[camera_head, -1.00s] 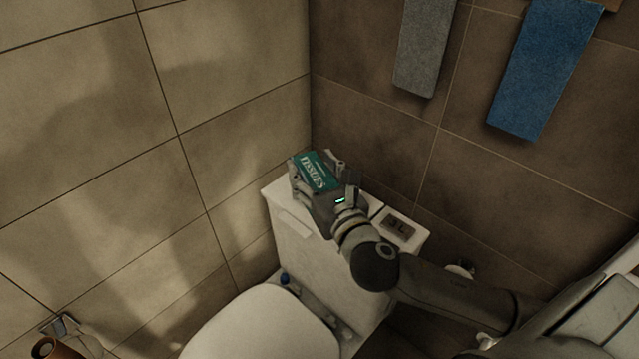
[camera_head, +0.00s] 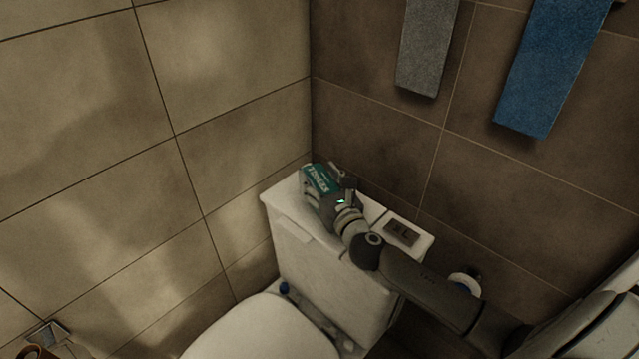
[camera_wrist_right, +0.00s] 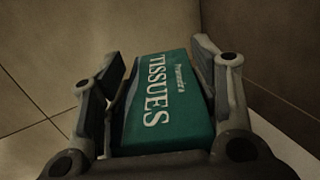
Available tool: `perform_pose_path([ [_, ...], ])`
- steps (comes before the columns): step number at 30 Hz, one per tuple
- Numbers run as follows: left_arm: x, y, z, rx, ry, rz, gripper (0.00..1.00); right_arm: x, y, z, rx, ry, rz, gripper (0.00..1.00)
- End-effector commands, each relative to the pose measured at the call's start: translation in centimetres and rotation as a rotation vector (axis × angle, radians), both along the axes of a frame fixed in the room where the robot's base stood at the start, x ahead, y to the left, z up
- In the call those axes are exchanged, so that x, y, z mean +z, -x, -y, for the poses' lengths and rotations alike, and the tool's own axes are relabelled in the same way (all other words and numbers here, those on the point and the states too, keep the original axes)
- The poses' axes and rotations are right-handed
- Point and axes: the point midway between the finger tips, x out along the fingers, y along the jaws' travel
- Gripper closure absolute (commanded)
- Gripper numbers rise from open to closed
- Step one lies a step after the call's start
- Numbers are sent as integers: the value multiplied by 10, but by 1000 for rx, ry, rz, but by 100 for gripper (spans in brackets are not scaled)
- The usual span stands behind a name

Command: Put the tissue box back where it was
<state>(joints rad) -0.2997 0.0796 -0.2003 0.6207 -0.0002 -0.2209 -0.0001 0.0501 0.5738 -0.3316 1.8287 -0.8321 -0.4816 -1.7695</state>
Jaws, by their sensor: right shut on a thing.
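The tissue box (camera_head: 320,179) is a small teal box with white lettering. It is at the left part of the white toilet tank's top (camera_head: 283,197), near the wall corner. My right gripper (camera_head: 328,184) is shut on it, and the fingers hide part of its sides. In the right wrist view the box (camera_wrist_right: 160,105) lies between the two fingers of the right gripper (camera_wrist_right: 163,90), lettering facing the camera. I cannot tell whether the box touches the tank top. My left gripper is not in view.
A flush plate (camera_head: 403,232) is on the right part of the tank. The toilet lid (camera_head: 250,330) is below in front. A grey towel (camera_head: 428,45) and a blue towel (camera_head: 553,65) hang on the brown wall. A toilet paper roll (camera_head: 465,282) is at the right.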

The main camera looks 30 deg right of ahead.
Motion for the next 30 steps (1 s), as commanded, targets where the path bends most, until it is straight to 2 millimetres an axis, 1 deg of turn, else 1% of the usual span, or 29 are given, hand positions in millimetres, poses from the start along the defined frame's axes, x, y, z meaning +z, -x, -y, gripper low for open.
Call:
perform_pose_path([
  [1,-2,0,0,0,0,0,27,-2,0,1,-1,0,2,70],
  [7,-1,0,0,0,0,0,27,-1,0,1,-1,1,3,70],
  [11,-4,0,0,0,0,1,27,-5,0,1,-1,1,3,70],
  [12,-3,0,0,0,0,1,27,-5,0,0,-1,1,2,42],
  [17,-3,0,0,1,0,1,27,-4,0,0,-1,1,2,22],
  [26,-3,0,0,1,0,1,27,-4,0,0,-1,1,2,21],
  [30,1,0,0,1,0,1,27,1,1,0,0,1,2,21],
])
